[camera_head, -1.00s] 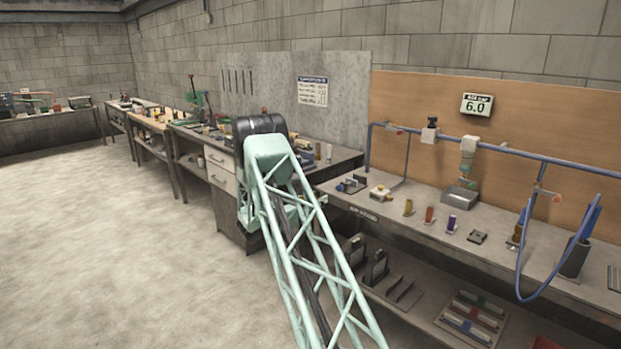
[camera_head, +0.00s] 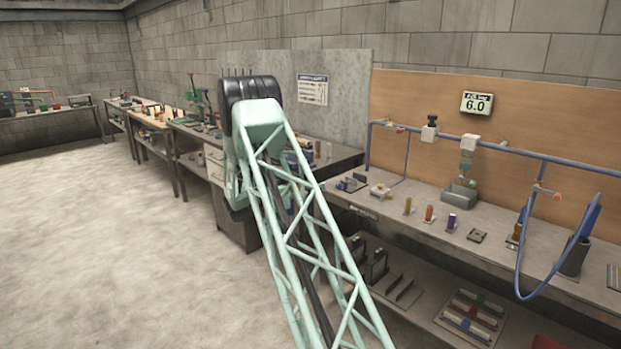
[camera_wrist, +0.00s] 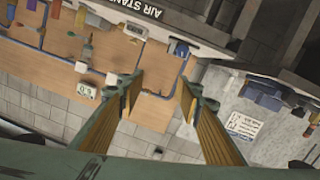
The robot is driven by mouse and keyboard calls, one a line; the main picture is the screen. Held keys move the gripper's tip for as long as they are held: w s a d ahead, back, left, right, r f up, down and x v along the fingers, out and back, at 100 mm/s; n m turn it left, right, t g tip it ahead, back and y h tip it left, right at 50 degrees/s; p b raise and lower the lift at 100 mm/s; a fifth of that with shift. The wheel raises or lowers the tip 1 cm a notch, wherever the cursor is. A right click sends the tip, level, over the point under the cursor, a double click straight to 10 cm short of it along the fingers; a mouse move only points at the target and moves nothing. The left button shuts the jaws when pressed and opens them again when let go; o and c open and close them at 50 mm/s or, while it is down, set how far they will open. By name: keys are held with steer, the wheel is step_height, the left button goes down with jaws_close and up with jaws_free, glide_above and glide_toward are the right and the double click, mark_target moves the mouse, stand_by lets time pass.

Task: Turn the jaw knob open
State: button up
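I cannot make out the jaw knob in either view. My gripper (camera_wrist: 160,88) shows in the wrist view with its two ochre-padded fingers spread apart. Nothing is between the fingers. Beyond the fingertips, the tilted wrist view shows a small blue item (camera_wrist: 180,48) at the bench edge and a larger blue item (camera_wrist: 262,92) at the right. I cannot tell whether either bears the knob. In the head view my arm hides part of the middle bench, and my gripper does not show.
The air bench (camera_head: 395,222) at the right holds several small parts, a blue pipe (camera_head: 510,151) and a hanging blue hose (camera_head: 519,270). A grey panel (camera_head: 345,85) stands behind the middle bench (camera_head: 342,161). The floor (camera_head: 90,250) at the left is clear.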

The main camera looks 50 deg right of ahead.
steer(key=s+a+r+n+g+y, duration=0.1)
steer(key=s+a+r+n+y, duration=0.1)
steer(key=s+a+r, duration=0.3)
steer(key=shift+s+a+r+n, duration=0.15)
steer(key=shift+a+r+n, duration=0.15)
steer(key=shift+a+r, duration=1.3)
steer(key=shift+d+r, duration=0.25)
